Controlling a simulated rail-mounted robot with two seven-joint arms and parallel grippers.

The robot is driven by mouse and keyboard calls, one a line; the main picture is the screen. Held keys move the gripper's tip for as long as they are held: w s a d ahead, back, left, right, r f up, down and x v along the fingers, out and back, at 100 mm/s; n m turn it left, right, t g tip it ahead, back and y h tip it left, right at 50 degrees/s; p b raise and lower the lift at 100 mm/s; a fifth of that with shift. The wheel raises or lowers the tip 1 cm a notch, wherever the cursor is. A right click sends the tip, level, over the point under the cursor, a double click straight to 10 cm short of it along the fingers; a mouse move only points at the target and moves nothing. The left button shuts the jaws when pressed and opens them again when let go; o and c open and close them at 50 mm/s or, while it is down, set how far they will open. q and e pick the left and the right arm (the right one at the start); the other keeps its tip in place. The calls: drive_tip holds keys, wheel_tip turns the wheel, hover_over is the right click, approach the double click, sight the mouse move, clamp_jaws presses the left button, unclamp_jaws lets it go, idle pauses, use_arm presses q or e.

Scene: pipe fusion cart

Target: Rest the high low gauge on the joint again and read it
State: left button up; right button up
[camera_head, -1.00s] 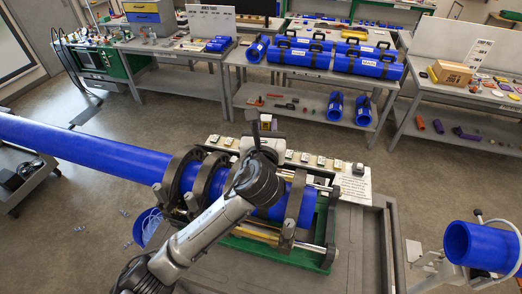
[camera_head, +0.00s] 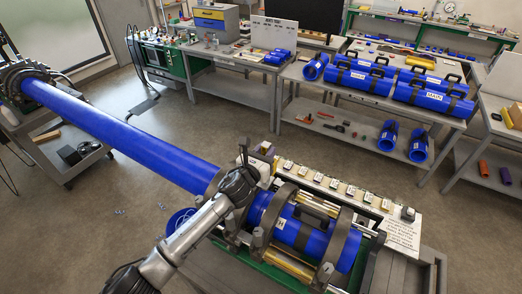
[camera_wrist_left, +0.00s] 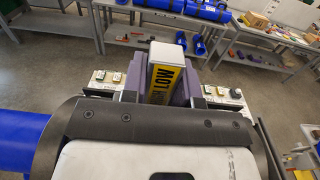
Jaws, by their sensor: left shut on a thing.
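The high low gauge (camera_wrist_left: 164,78) is a pale block with a yellow face and black lettering, partly readable in the left wrist view. My left gripper (camera_wrist_left: 160,92) is shut on it with purple fingers at both sides. In the head view the gauge (camera_head: 266,149) shows small beyond my left wrist, at the far side of the clamped pipe. A long blue pipe (camera_head: 120,132) runs into the clamps from the upper left, and a shorter blue piece (camera_head: 300,238) lies at the right. My arm hides the joint area, so contact between gauge and pipe cannot be told. My right gripper is out of view.
A row of small labelled blocks lies on a shelf behind the clamps, with a white text card (camera_head: 402,232) at its right end. Dark clamp rings (camera_head: 345,245) stand around the pipe. Benches with blue pipe packs (camera_head: 360,76) stand farther back, across open floor.

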use_arm(q)
drive_tip(key=shift+d+r, duration=0.15)
drive_tip(key=shift+r, duration=0.1)
wheel_tip(320, 180, down, 8)
drive_tip(key=b, duration=0.5)
drive_tip(key=shift+b, duration=0.4)
drive_tip(key=shift+f+b, duration=0.3)
drive_tip(key=shift+f, duration=0.15)
idle(0.5)
drive_tip(key=shift+f, duration=0.2)
idle(0.6)
drive_tip(key=shift+f+b, duration=0.45)
drive_tip(key=shift+b, duration=0.05)
idle(0.4)
